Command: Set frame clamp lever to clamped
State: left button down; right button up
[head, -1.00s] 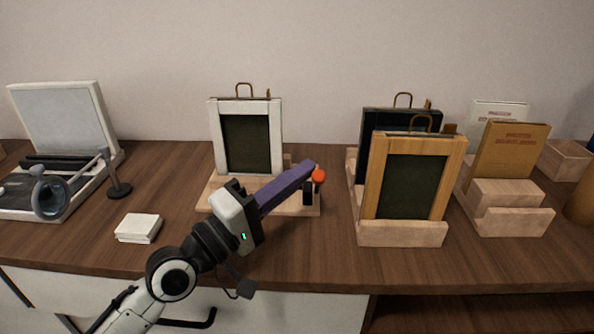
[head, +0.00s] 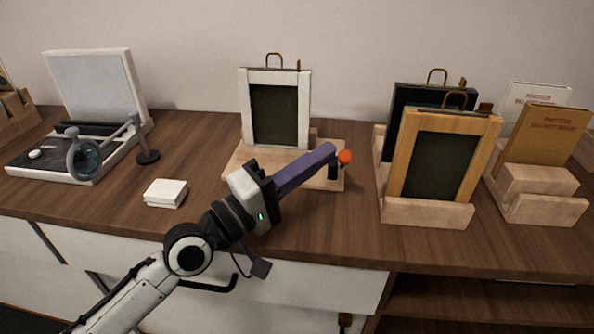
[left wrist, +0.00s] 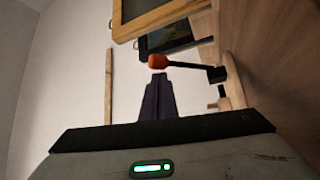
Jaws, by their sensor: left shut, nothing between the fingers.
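The white-framed picture (head: 245,115) stands on a light wooden clamp base (head: 236,166) in the middle of the table. The clamp lever has an orange-red knob (head: 345,157) and a black post (head: 333,171) at the right end of that base. The knob also shows in the left wrist view (left wrist: 158,61), on a dark rod reaching left from its pivot. My left gripper (head: 333,150) is shut and empty, its purple fingertips beside the knob; whether they touch it I cannot tell. The fingers hide part of the base. My right gripper is not in view.
A wood-framed picture (head: 404,155) and a black one (head: 389,110) stand in wooden holders to the right. A magnifier (head: 84,158), a lightbox (head: 93,84) and a white stack (head: 166,193) lie left. The table front between is clear.

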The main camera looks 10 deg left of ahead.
pick_arm(q)
jog(key=b+v, duration=0.1)
jog(key=v, duration=0.6)
jog(key=shift+s+a+f, duration=0.15)
jog(key=shift+s+f, duration=0.05)
jog(key=shift+f, duration=0.05)
jog(key=shift+s+a+b, duration=0.4)
jog(key=shift+s+a, duration=0.05)
jog(key=shift+s, duration=0.05)
